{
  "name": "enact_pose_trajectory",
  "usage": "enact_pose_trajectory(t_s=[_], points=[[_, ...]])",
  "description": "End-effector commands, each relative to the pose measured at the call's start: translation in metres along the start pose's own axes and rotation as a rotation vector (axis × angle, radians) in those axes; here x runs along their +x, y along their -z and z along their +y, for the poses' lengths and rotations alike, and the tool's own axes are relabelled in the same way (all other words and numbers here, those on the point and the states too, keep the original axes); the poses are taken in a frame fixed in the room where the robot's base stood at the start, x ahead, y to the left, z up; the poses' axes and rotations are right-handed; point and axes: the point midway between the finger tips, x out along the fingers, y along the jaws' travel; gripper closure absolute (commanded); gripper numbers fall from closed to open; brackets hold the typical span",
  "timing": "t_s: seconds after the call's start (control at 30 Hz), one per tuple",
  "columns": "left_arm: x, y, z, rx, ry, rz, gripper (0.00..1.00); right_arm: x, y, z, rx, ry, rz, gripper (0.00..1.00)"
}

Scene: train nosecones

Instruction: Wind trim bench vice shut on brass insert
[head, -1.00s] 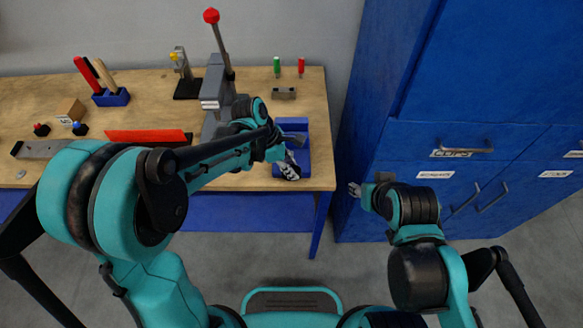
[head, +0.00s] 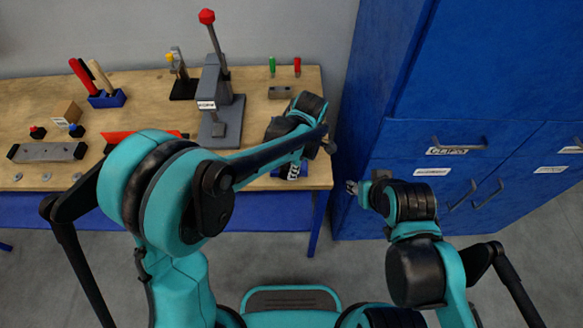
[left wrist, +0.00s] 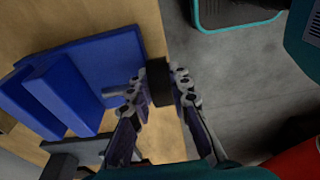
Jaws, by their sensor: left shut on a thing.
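The blue bench vice (left wrist: 85,75) sits at the bench's front right edge, its blue jaws a short gap apart in the left wrist view. My left gripper (left wrist: 161,86) is shut on the knob, one finger on each side. In the head view this gripper (head: 293,171) is partly under my left wrist, which covers most of the vice. I cannot make out the brass insert. My right gripper (head: 352,187) hangs in front of the blue cabinet, too small to read.
A grey press (head: 218,105) with a red-knobbed lever stands left of the vice. The blue cabinet (head: 430,130) rises close to the bench's right. Tools and a grey bar (head: 47,151) lie further left.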

Motion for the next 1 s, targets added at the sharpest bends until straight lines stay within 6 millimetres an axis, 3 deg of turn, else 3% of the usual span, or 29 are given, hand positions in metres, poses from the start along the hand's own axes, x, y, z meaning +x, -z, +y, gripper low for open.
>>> enact_pose_trajectory(t_s=[0.67, 0.7, 0.77, 1.0], points=[[0.0009, -0.0017, 0.0000, 0.001, 0.000, 0.077, 1.00, 0.0020, -0.0014, 0.0000, 0.000, 0.000, 0.000, 0.60], [0.0009, -0.0017, 0.0000, 0.000, 0.000, 0.077, 0.76, 0.0020, -0.0014, 0.0000, 0.000, 0.000, 0.000, 0.60], [0.0009, -0.0017, 0.0000, 0.000, 0.000, 0.077, 0.60, 0.0020, -0.0014, 0.0000, 0.000, 0.000, 0.000, 0.60], [0.0009, -0.0016, 0.0000, 0.000, 0.000, 0.077, 0.60, 0.0020, -0.0014, 0.0000, 0.000, 0.000, 0.000, 0.60]])
